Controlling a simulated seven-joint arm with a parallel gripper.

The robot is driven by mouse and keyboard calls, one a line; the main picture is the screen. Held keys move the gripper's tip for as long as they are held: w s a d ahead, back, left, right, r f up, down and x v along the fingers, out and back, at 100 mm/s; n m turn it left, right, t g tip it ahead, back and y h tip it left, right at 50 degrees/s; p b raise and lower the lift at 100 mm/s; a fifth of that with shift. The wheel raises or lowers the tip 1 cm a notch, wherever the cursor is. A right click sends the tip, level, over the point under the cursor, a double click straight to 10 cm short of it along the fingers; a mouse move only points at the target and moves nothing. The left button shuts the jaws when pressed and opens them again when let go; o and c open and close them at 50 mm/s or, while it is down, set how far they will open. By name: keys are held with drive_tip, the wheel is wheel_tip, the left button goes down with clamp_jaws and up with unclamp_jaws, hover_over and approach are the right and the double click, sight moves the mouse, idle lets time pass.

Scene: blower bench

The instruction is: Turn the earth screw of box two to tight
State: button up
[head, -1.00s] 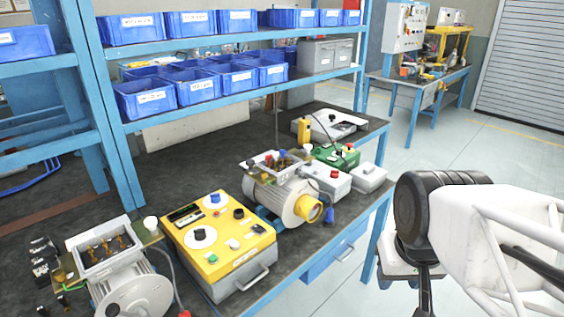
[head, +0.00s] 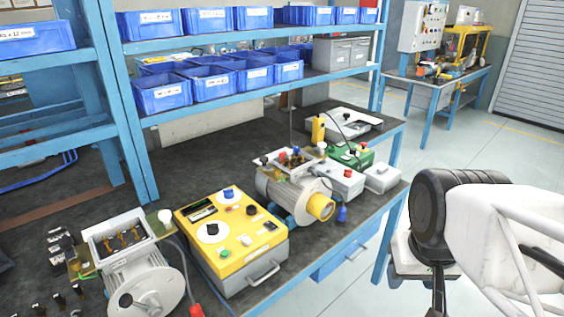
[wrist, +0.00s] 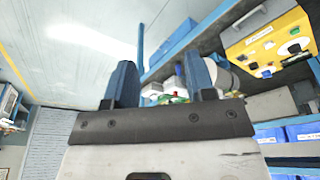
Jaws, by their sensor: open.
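Two motors with open terminal boxes stand on the bench. The left terminal box (head: 122,235) is grey with brass-coloured posts inside, on a motor at the front left. The other terminal box (head: 291,163) sits on a motor (head: 288,197) with a yellow shaft end, mid-bench, with blue and dark caps on it. I cannot tell which is box two, and no earth screw can be made out. My gripper (wrist: 158,64) is open and empty in the wrist view, its two blue fingers apart and clear of the bench things. It cannot be made out in the head view.
A yellow control box (head: 233,238) with knobs stands between the motors. A green box (head: 350,156), grey boxes (head: 382,178) and a red-tipped lead (head: 195,310) lie nearby. Blue bins (head: 160,95) fill the shelves behind. Bare bench (head: 190,165) shows behind the yellow box.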

drive_tip(key=w+a+r+n, duration=0.2)
drive_tip(key=w, duration=0.5)
drive_tip(key=w+a+r+n, duration=0.2)
drive_tip(key=w, duration=0.5)
drive_tip(key=n+g, duration=0.3)
drive_tip(key=n, duration=0.8)
approach(277, 169)
drive_tip(key=shift+s+d+f, duration=0.4)
drive_tip(key=shift+s+d, duration=0.2)
drive_tip(key=shift+w+a+f, duration=0.3)
drive_tip(key=shift+w+a, duration=0.1)
drive_tip(key=shift+f, duration=0.1)
drive_tip(key=shift+f, duration=3.75)
